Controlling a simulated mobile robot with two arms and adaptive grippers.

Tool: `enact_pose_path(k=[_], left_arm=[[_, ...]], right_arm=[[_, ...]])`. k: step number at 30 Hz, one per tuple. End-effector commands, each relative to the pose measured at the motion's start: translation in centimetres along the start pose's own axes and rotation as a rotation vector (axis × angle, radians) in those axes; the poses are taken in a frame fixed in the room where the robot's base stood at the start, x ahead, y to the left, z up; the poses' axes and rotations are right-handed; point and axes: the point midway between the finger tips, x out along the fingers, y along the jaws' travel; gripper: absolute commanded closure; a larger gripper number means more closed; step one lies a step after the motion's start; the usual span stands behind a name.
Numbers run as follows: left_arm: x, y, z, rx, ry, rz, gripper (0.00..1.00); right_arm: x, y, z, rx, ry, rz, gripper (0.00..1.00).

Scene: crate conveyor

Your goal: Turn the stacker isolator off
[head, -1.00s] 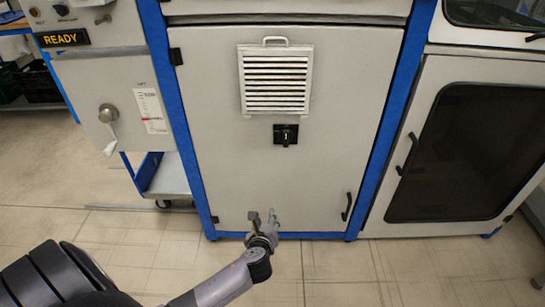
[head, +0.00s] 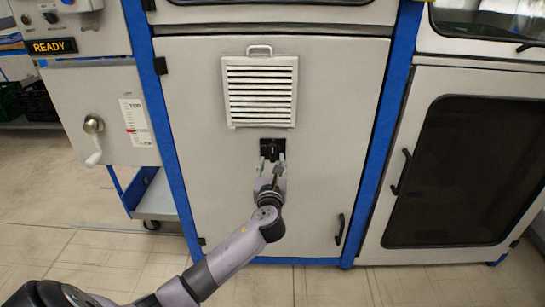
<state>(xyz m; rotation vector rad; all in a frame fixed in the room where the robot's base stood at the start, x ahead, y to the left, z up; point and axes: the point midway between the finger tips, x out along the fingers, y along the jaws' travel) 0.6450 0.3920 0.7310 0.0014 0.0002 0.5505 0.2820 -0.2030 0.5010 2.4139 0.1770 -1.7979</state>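The isolator (head: 271,147) is a small black rotary switch on the pale cabinet door, just below the louvred vent. Its handle is partly hidden by my gripper. My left gripper (head: 271,164) reaches up from below with its fingertips at the lower part of the switch. The two fingers stand apart, one on each side of the switch's lower half. I cannot tell whether they touch it. My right gripper is not in view.
The louvred vent (head: 260,92) with a handle sits above the switch. A door handle (head: 339,229) is at the lower right. At left are a panel with a crank (head: 93,125) and a lit READY sign (head: 52,46). Blue frame posts (head: 157,130) flank the door.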

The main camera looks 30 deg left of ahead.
Motion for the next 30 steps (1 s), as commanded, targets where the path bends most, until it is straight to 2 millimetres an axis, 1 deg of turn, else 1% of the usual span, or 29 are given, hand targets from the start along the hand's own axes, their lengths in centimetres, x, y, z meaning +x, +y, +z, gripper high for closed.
enact_pose_path(k=[1, 4, 6, 9, 12, 22, 30], left_arm=[[1.2, 0.1, -0.1, -0.001, -0.002, 0.003, 0.64], [3.0, 0.0, -0.1, -0.001, -0.001, 0.002, 0.64], [4.0, 0.0, -0.1, -0.001, -0.001, 0.001, 0.64], [5.1, 0.0, -0.2, -0.001, 0.0, 0.001, 0.64], [5.7, 0.0, -0.1, -0.002, 0.001, 0.0, 0.64], [6.0, 0.0, -0.1, -0.001, 0.001, 0.0, 0.65], [5.9, 0.0, -0.1, -0.001, 0.001, 0.0, 0.83]], right_arm=[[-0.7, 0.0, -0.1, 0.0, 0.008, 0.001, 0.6], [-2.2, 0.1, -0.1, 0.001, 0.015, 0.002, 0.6], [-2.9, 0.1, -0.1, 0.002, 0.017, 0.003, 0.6], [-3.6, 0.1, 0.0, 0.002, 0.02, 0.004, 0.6], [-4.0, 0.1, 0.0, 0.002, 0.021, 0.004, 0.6], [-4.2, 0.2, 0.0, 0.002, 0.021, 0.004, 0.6], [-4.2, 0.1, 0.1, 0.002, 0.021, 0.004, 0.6]])
